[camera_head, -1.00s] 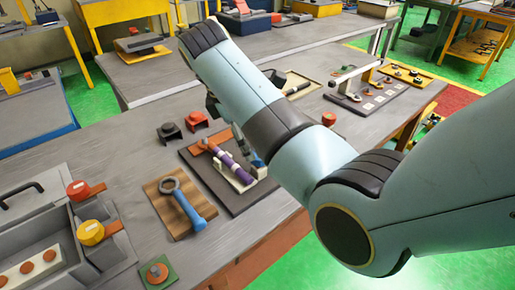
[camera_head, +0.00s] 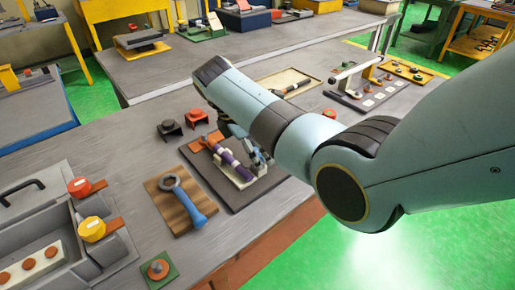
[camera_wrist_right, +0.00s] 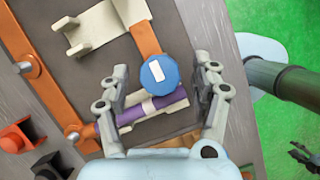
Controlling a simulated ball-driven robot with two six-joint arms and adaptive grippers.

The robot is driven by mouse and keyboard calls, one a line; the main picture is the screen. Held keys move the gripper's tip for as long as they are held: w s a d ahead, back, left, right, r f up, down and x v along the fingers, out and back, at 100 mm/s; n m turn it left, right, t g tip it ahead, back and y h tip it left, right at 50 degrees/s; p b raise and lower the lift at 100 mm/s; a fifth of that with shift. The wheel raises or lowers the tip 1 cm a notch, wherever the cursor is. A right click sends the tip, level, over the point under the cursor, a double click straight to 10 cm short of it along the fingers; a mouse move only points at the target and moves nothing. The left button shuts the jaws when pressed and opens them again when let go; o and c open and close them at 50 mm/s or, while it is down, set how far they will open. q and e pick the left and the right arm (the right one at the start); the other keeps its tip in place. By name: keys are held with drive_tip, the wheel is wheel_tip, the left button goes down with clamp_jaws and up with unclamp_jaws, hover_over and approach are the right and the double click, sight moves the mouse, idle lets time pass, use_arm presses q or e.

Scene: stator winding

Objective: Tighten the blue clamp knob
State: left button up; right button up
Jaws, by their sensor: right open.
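The blue clamp knob (camera_wrist_right: 158,76), round with a white mark on top, sits on an orange bar (camera_wrist_right: 137,30) in the right wrist view. My right gripper (camera_wrist_right: 161,67) is open, with one finger on each side of the knob and a gap to each. A purple cylinder (camera_wrist_right: 142,110) lies in a pale cradle beside the knob, near the fingers. The purple cylinder also shows in the head view (camera_head: 232,163), on a dark board (camera_head: 208,172). There my right gripper hangs over the board, partly hidden by my arm. My left gripper is out of view.
A wrench with a blue handle (camera_head: 196,208) lies on a wooden board left of the dark board. Black and red blocks (camera_head: 169,130) stand behind it. A grey toolbox (camera_head: 62,225) with red and yellow knobs is at far left.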

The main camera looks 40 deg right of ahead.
drive_tip(key=shift+c, duration=0.5)
drive_tip(key=c, duration=1.1)
drive_tip(key=shift+o, duration=0.2)
